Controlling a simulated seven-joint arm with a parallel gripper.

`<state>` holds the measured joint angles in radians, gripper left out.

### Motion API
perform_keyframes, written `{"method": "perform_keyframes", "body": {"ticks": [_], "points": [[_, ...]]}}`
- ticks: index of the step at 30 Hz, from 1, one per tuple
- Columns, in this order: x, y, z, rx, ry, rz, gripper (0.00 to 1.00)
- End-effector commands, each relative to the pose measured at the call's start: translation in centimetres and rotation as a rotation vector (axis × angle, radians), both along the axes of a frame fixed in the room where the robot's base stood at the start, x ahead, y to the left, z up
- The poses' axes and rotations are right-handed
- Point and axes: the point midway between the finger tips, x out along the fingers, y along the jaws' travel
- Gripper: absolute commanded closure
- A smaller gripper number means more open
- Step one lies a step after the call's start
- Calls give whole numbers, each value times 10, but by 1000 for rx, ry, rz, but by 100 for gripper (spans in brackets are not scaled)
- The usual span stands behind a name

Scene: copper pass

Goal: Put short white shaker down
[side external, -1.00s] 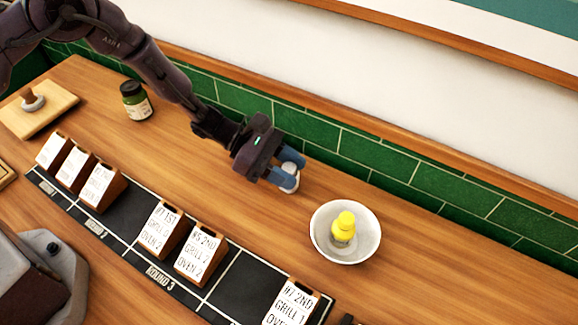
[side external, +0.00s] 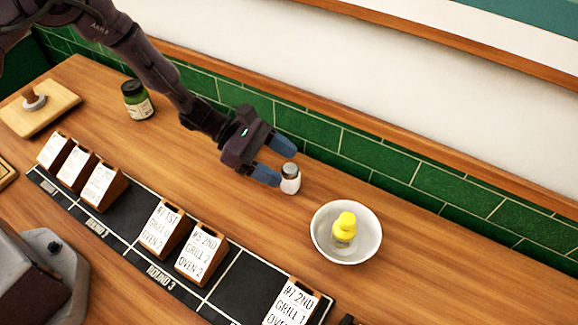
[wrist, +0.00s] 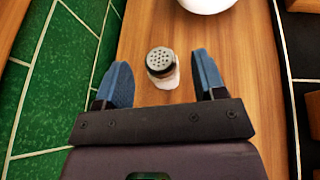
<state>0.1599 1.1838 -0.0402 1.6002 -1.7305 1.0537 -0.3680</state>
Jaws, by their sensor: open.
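The short white shaker (side external: 290,180) with a grey perforated cap stands upright on the wooden counter, just left of the white bowl. It also shows in the wrist view (wrist: 163,68), standing between and slightly beyond the fingertips. My gripper (side external: 274,160) is open, with its blue fingers spread and apart from the shaker. In the wrist view my gripper (wrist: 160,72) shows clear gaps on both sides of the shaker.
A white bowl (side external: 322,246) holding a yellow-topped bottle (side external: 345,226) stands to the right. A green-labelled jar (side external: 137,101) stands at the back left. A black mat (side external: 238,297) with several order-card blocks runs along the front. A green tiled wall (side external: 420,188) borders the counter.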

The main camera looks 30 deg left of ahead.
Motion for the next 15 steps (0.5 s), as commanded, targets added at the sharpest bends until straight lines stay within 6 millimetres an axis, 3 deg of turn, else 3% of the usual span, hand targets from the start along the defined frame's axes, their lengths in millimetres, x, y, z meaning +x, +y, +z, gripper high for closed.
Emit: {"method": "perform_keyframes", "body": {"ticks": [7, 15], "points": [[-7, 52, 22, 0, -1, 5, 36], [-13, 82, 35, 0, 0, 1, 36]]}}
